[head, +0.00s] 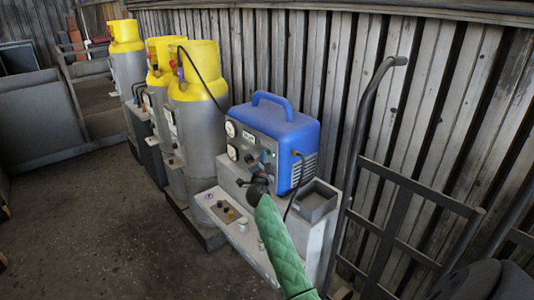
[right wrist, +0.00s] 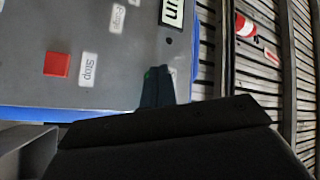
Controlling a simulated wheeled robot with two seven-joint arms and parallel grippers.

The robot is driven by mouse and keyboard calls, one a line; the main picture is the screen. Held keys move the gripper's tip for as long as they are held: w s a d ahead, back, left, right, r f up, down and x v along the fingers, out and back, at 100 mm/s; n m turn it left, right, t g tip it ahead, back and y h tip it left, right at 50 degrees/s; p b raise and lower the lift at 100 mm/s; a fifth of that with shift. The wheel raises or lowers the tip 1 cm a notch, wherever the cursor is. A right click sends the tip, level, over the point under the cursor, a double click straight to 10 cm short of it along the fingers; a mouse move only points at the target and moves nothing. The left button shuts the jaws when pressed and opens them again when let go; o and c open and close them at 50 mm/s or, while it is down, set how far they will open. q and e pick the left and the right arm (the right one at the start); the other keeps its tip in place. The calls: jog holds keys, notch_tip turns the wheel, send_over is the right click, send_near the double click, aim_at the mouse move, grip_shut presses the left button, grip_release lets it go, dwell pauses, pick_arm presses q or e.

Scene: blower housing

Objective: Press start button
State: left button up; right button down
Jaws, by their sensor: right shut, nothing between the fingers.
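The blue machine (head: 280,135) with a grey front panel stands on a grey cabinet. In the right wrist view its panel (right wrist: 110,75) has a red square button (right wrist: 57,64) beside a label reading "Stop" (right wrist: 88,69). My right gripper (head: 258,180) is in front of the panel. In the right wrist view its dark fingertips (right wrist: 158,72) are together and empty, over the panel near its edge. A small green spot (right wrist: 149,74) shows at the fingertips; it may be part of the start button, mostly hidden. I cannot tell whether the fingers touch it. My left gripper is not in view.
Grey cylinders with yellow tops (head: 197,95) stand left of the machine. A grey open box (head: 316,202) sits on the right of the cabinet (head: 228,213). A dark hand truck (head: 400,215) leans by the plank wall. The floor at the front left is clear.

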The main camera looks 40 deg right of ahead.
jog(key=shift+a, duration=0.4)
jog(key=shift+p, duration=0.3)
jog(key=a+p, duration=0.2)
jog(key=a, duration=0.4)
jog(key=shift+s, duration=0.25)
dwell(0.7)
